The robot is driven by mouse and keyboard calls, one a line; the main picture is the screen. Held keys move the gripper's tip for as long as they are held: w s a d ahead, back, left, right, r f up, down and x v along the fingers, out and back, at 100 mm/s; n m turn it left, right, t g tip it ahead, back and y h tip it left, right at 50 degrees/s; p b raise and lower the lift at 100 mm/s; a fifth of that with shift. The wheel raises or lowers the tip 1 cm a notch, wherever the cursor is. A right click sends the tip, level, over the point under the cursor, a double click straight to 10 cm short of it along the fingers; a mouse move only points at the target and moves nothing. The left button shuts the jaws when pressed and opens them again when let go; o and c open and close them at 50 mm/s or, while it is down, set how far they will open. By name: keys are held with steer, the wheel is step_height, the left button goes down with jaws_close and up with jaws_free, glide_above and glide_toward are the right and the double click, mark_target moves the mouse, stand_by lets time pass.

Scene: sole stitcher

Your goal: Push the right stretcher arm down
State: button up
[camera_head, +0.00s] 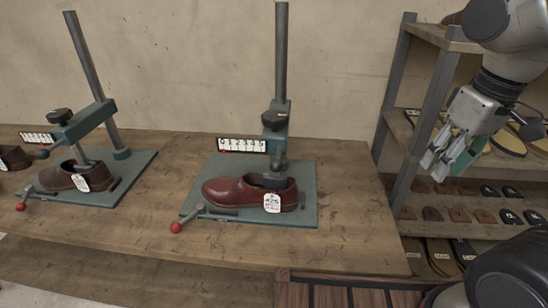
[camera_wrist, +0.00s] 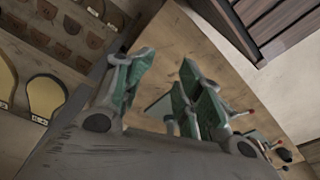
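The right stretcher (camera_head: 281,60) has a tall grey post on a green base plate. Its green arm (camera_head: 276,143), with a dark knob on top, reaches forward above a red-brown shoe (camera_head: 228,190) carrying a white tag. A lever with a red ball (camera_head: 176,227) sticks out at the plate's front left. My gripper (camera_head: 446,163) is to the right of the stretcher, in front of the shelf, well apart from the arm. Its green-padded fingers are spread and empty, and the gap also shows in the wrist view (camera_wrist: 165,68).
The left stretcher (camera_head: 87,60) stands on the same wooden table (camera_head: 345,225), holding a brown shoe (camera_head: 65,178). A shelf rack (camera_head: 430,105) with soles stands at the right, close to my gripper. Slatted dark wood (camera_head: 330,294) lies at the front. The table's right part is bare.

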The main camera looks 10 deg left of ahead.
mark_target(276, 168)
steer(key=s+a+f+n+t+y, duration=0.15)
steer(key=s+a+f, duration=0.4)
steer(key=a, duration=0.85)
steer(key=s+a+f+y, duration=0.2)
steer(key=a+f, duration=0.7)
steer(key=a, duration=0.4)
steer(key=s+a+f+n+t+y, duration=0.1)
steer(key=s+a+f+y, duration=0.15)
steer(key=a+f, duration=0.8)
steer(key=w+d+r+m+t+h, duration=0.1)
steer(key=w+d+r+t+h, duration=0.1)
steer(key=r+t, duration=0.2)
steer(key=w+d+r+m+t+h, duration=0.2)
steer(key=r+t, duration=0.3)
steer(key=r, duration=0.3)
steer(key=w+d+r+m+t+h, duration=0.2)
steer(key=w+r+t, duration=0.2)
steer(key=r+t, duration=0.1)
steer(key=shift+w+d+r+h, duration=0.25)
steer(key=shift+r+h, duration=0.15)
steer(key=shift+r, duration=0.1)
steer(key=w, duration=0.7)
steer(key=shift+w+a, duration=0.1)
steer(key=shift+w, duration=0.2)
